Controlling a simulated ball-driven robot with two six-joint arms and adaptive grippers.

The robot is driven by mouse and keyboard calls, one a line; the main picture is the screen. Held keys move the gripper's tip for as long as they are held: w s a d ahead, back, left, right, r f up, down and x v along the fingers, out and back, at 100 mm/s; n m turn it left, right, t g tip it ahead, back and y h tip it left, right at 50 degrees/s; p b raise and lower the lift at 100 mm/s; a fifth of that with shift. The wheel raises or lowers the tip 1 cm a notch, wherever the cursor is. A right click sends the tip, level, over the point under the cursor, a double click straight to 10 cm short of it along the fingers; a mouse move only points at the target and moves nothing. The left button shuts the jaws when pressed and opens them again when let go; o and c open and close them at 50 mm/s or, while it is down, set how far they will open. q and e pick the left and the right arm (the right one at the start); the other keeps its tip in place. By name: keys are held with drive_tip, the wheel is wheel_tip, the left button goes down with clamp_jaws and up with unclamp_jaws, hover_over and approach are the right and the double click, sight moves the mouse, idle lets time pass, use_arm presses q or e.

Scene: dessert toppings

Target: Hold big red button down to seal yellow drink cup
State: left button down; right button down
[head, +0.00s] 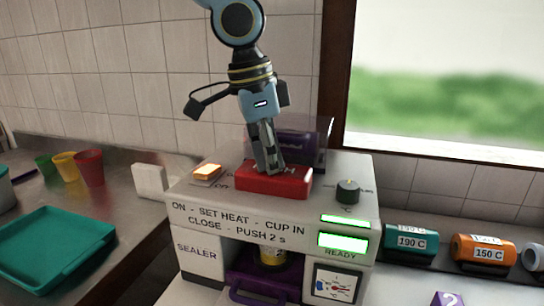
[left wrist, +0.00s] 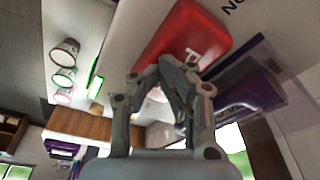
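The big red button (head: 272,181) is a wide block on top of the white sealer (head: 200,247). My left gripper (head: 272,168) points down with its fingers together and its tips at the top of the button; they appear to touch it. The left wrist view shows the red button (left wrist: 190,35) just beyond the shut fingers (left wrist: 180,75). The yellow drink cup (head: 274,259) stands inside the sealer's opening, above a purple tray (head: 262,286); its upper part is hidden. Green displays (head: 342,242) are lit above the word READY. My right gripper is not in view.
An orange lit switch (head: 206,172) and a black knob (head: 347,190) flank the button. A purple part under a clear cover (head: 300,143) stands behind it. Teal (head: 408,241) and orange (head: 483,252) temperature-labelled rolls lie right. A teal tray (head: 50,243) and cups (head: 89,167) are left.

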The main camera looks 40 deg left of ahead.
use_arm(q)
drive_tip(key=shift+s+d+r+b, duration=0.1)
drive_tip(key=shift+s+d+b, duration=0.25)
drive_tip(key=shift+s, duration=0.45)
drive_tip(key=shift+s+d+r, duration=0.2)
drive_tip(key=shift+s+d, duration=0.05)
drive_tip(key=shift+s, duration=0.15)
drive_tip(key=shift+s+d+r, duration=0.2)
drive_tip(key=shift+s, duration=0.2)
wheel_tip(320, 180, up, 8)
drive_tip(key=p, duration=0.7)
drive_tip(key=shift+s+d, duration=0.25)
drive_tip(key=shift+s, duration=0.1)
